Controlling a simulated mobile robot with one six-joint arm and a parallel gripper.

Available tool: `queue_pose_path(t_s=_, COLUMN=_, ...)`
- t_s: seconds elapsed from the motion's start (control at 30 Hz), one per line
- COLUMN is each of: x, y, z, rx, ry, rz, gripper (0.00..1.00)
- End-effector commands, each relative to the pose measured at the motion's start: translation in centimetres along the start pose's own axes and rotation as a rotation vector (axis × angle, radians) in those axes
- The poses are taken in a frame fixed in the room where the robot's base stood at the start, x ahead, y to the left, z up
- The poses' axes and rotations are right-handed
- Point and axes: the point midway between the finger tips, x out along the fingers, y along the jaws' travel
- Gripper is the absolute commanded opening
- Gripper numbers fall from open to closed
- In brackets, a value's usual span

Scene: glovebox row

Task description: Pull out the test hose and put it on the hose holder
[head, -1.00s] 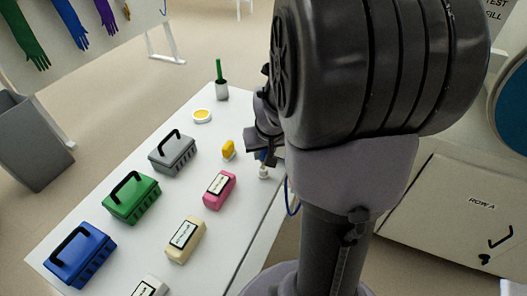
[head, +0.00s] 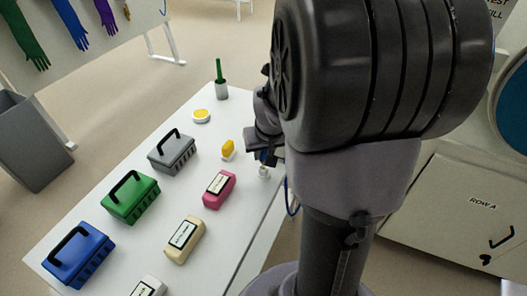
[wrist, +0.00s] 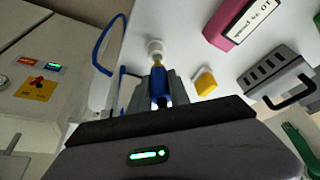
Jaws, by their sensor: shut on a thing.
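The test hose is blue. Its end (wrist: 162,88) is between the fingers of my gripper (wrist: 160,98) in the wrist view, and the gripper is shut on it. A brass-coloured tip points from the blue end toward a small round white fitting (wrist: 155,46), probably the hose holder. I cannot tell whether tip and fitting touch. The hose (wrist: 102,45) loops along the table edge. In the head view my gripper (head: 264,156) is partly hidden by my arm, just above the white fitting (head: 263,171). A bit of hose (head: 291,199) hangs beside the table edge.
The white table (head: 225,245) carries a pink block (head: 219,189), a yellow item (head: 228,149), a cream block (head: 184,240), several caddies, including a grey one (head: 172,152), and a cup with a green-handled tool (head: 221,88). Cabinets (head: 455,215) stand at right.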

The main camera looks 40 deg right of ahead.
Motion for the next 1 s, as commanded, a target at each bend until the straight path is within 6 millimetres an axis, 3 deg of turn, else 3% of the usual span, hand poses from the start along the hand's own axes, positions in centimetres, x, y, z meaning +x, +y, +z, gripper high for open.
queue_pose_path(t_s=1.0, x=2.5, y=0.0, z=1.0, rx=0.000, ry=0.000, rz=0.000, gripper=0.00)
